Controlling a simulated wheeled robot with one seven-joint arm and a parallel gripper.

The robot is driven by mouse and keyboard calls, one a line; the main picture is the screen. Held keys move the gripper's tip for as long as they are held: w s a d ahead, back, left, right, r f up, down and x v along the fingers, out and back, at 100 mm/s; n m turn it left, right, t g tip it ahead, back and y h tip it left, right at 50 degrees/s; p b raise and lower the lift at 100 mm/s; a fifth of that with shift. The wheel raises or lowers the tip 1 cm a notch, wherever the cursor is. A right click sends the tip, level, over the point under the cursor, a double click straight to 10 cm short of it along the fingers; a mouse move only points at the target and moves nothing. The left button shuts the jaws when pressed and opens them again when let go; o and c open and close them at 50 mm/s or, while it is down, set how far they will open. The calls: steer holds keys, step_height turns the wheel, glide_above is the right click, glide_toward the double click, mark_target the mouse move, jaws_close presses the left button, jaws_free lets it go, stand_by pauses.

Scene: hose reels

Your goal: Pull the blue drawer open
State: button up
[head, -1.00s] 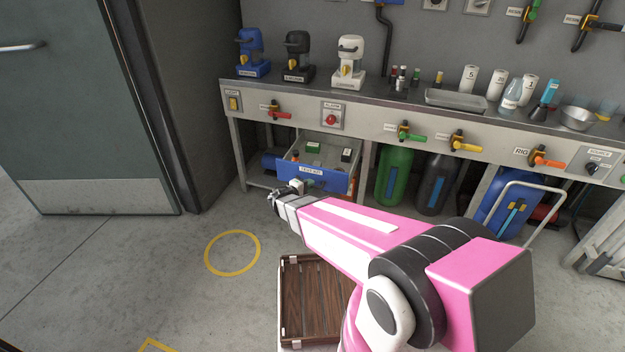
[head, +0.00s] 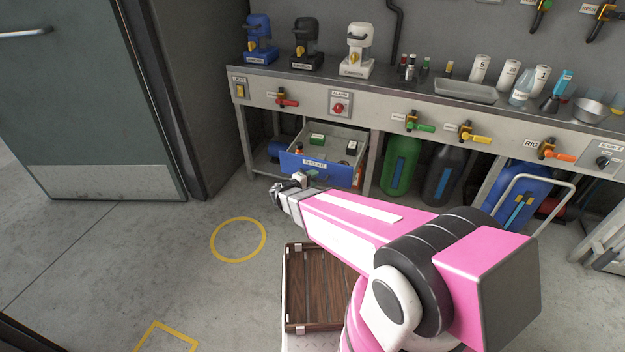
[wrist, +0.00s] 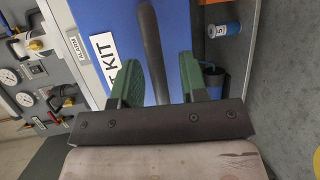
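The blue drawer front (head: 330,172), labelled "TEST KIT", stands pulled out from under the bench, with its inside and contents showing. In the wrist view the blue front (wrist: 110,14) fills the upper middle, with its dark bar handle (wrist: 150,40) running across it. My gripper (head: 300,180) is at the drawer front, near the handle. In the wrist view its two green fingers (wrist: 162,76) stand apart on either side of the bar; blue shows between the bar and the right finger. Contact with the left finger cannot be told.
The bench (head: 300,88) carries machines and bottles above the drawer. Green and dark cylinders (head: 402,165) stand right of it. A brown wooden crate (head: 318,290) is below my arm. Floor around the yellow circle (head: 238,219) is clear.

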steer(key=v, duration=1.1)
steer(key=shift+d+r, duration=0.1)
stand_by(0.5)
steer(key=s+d+r+m+g+y, duration=0.2)
steer(key=d+m+g+y, duration=0.1)
steer(key=d, duration=0.4)
steer(key=s+d+r+m+g+y, duration=0.2)
steer(key=d+r+m+g+y, duration=0.1)
steer(key=d, duration=0.4)
steer(key=s+d+r+m+g+y, duration=0.2)
steer(key=d+m+g+y, duration=0.1)
steer(key=d+g+y, duration=0.2)
steer(key=shift+d+r+m+y, duration=0.25)
steer(key=shift+d+m+y, duration=0.05)
steer(key=shift+d, duration=0.85)
